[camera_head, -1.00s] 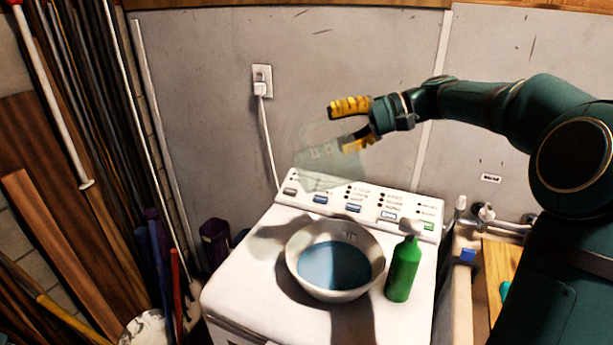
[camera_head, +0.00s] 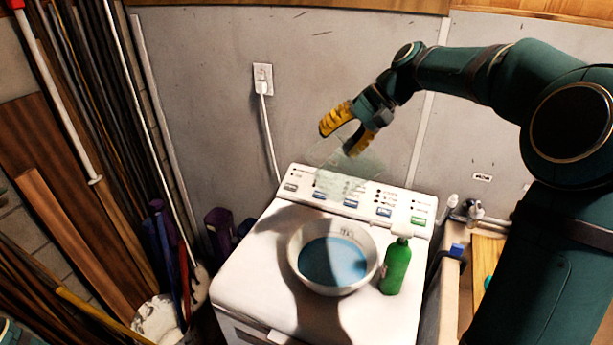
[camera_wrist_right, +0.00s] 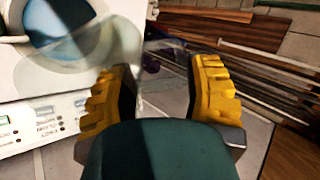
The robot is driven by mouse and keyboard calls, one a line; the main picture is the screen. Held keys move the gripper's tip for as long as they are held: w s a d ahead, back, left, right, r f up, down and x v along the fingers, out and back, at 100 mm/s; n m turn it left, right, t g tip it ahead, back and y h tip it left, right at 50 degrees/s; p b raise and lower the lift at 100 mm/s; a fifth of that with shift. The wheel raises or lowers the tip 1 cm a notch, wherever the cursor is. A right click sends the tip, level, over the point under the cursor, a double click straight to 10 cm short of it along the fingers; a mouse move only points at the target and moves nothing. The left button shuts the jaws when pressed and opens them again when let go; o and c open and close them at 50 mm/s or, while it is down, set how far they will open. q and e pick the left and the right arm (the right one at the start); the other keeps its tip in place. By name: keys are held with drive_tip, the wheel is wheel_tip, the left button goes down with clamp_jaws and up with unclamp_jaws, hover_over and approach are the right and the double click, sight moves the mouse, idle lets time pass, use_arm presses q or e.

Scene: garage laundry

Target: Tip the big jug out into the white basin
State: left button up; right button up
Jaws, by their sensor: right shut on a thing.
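The big jug (camera_head: 350,172) is clear and see-through, held in the air above the back of the washing machine. My right gripper (camera_head: 348,136) is shut on it, with its yellow fingers pointing down. In the right wrist view the jug (camera_wrist_right: 125,45) shows faintly between and beyond the fingers (camera_wrist_right: 163,95). The white basin (camera_head: 295,262) stands on the machine top, in front of and below the jug, with blue liquid in it. The basin also shows in the right wrist view (camera_wrist_right: 18,22). Whether liquid is left in the jug is hard to tell. My left gripper is not seen.
A green bottle (camera_head: 395,268) stands close to the right of the basin on the washing machine (camera_head: 250,285). The control panel (camera_head: 375,207) rises behind. A sink (camera_head: 448,290) is at the right. Boards and poles (camera_head: 70,215) lean at the left.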

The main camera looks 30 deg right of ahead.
drive_tip(key=shift+r+h+p, duration=0.15)
drive_tip(key=shift+h+p, duration=0.25)
drive_tip(key=shift+h, duration=0.1)
drive_tip(key=g+h, duration=0.1)
drive_tip(key=h, duration=0.2)
drive_tip(key=shift+a+r+g, duration=0.15)
drive_tip(key=shift+r+g, duration=0.15)
drive_tip(key=shift+g, duration=0.1)
drive_tip(key=h, duration=0.1)
drive_tip(key=g+h, duration=0.1)
drive_tip(key=h, duration=0.1)
drive_tip(key=shift+r, duration=0.25)
